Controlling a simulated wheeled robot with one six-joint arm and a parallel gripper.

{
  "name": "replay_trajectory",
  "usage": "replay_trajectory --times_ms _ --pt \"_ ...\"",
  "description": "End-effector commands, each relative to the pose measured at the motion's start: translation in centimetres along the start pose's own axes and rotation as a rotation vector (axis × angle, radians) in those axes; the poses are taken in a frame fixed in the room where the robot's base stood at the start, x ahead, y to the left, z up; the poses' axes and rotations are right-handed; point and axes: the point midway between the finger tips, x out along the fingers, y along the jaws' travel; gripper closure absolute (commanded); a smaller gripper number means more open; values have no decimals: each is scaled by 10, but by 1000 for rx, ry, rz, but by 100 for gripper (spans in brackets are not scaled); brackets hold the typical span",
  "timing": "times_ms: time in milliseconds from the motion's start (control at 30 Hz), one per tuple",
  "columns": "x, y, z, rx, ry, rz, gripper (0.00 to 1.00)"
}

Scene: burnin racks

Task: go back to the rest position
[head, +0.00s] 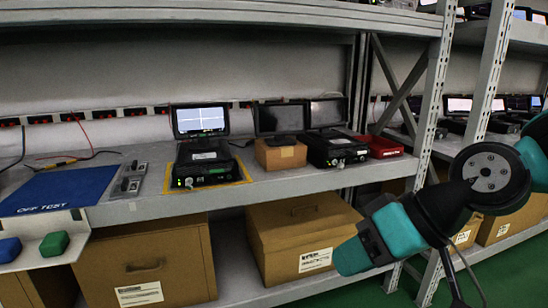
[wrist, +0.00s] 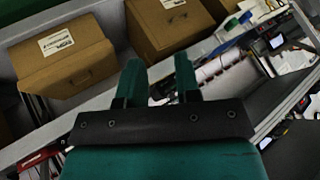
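My gripper (wrist: 160,78) shows in the wrist view with its two teal fingers apart and nothing held between them. Behind the gap lie a grey shelf edge and some papers, out of reach of the fingers. In the head view my teal and black arm hangs at the right, in front of the rack. Its lower end is in the air before the lower shelf, near a cardboard box (head: 300,232). The fingers cannot be made out clearly there.
The upper shelf (head: 270,188) holds a lit test unit (head: 205,165), two dark-screened units, a small cardboard box (head: 280,155), a red box (head: 382,147) and a blue mat (head: 60,188). Another box (head: 150,265) stands below. A rack post (head: 432,100) is close to my arm. Green floor lies at lower right.

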Motion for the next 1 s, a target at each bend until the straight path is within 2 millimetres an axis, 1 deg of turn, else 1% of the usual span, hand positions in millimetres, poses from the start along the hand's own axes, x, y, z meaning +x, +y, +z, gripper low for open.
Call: replay_trajectory --times_ms 33,100,167,200,233,267,300,467,567,1000 --pt "-14 -15 14 -26 -77 23 69" --pt "-29 -25 37 -40 -188 63 69" --pt "-43 -32 57 -47 -275 100 69" --pt "-53 -36 69 -49 -330 126 69" --pt "-60 -38 78 -49 -369 145 69" --pt "-69 -42 82 -46 -399 160 69" --pt "-79 -48 70 -39 -391 155 69" --pt "-110 -66 47 -38 -390 153 69" --pt "-133 -79 30 -39 -390 152 69" --pt "-254 -150 -56 -39 -388 151 69"
